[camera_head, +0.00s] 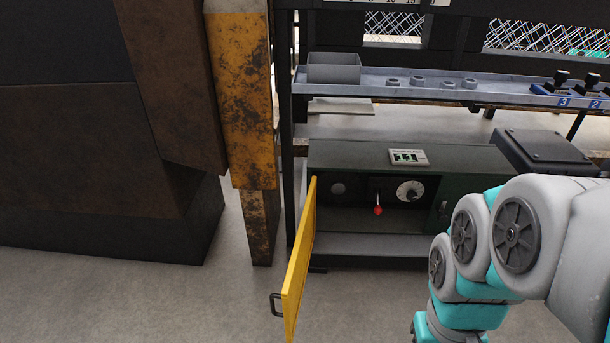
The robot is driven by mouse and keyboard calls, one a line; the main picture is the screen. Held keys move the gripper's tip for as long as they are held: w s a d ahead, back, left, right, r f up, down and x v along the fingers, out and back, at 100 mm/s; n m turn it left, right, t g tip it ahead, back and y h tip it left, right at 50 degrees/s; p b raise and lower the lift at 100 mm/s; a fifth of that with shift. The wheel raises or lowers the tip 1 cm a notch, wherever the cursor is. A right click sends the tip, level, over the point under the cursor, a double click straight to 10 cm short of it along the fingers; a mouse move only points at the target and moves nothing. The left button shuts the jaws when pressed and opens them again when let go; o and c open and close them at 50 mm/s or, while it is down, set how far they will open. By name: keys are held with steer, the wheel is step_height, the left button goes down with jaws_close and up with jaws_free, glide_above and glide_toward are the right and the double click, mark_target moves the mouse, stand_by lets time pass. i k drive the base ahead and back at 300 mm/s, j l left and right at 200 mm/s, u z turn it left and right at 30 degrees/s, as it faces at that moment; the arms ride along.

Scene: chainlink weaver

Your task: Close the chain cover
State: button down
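The chain cover is most likely the yellow hinged door (300,262), which stands swung open toward me at the left front of a dark green cabinet (330,160). A dark handle (275,304) sticks out to the left from the door's lower part. Inside the open cabinet front I see a red-tipped lever (378,210) and a round white dial (409,191). My grey and teal arm comes in from the right and bends down past the bottom edge. My gripper is out of the picture.
A rusty yellow post (245,95) and large dark machine housing (90,140) stand left of the door. A grey shelf (430,91) with several nuts runs above the cabinet. A dark box (540,150) sits to the right. The floor (180,300) left of the door is clear.

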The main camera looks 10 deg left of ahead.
mark_target(292, 291)
steer(key=j+z, duration=0.15)
steer(key=j, duration=0.45)
steer(key=k+j+z, duration=0.15)
steer(key=j, duration=0.45)
steer(key=k+j+z, duration=0.1)
steer(key=j, duration=0.5)
steer(key=k+l+u, duration=0.5)
steer(key=l, duration=0.15)
steer(key=i, duration=0.1)
